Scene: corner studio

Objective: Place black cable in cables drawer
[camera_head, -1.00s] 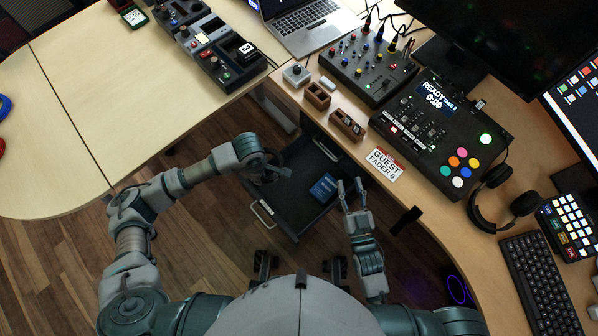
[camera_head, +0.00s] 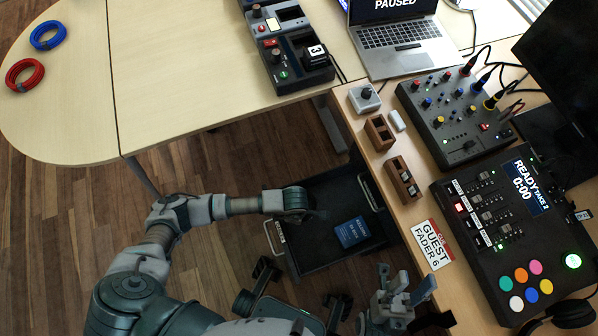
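The open dark drawer (camera_head: 310,257) sticks out from beneath the right-hand desk. A blue labelled box (camera_head: 352,232) lies inside it. My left gripper (camera_head: 312,210) is over the drawer's left part; its fingers are dark against the dark drawer, so I cannot tell whether they are open or hold something. I cannot make out a black cable coil for certain in this view.
A red cable coil (camera_head: 25,75) and a blue cable coil (camera_head: 47,35) lie on the left table (camera_head: 90,110). The right desk carries a mixer (camera_head: 455,115), a laptop (camera_head: 392,35), a control panel (camera_head: 510,235), wooden holders (camera_head: 402,180) and a guest card (camera_head: 432,244).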

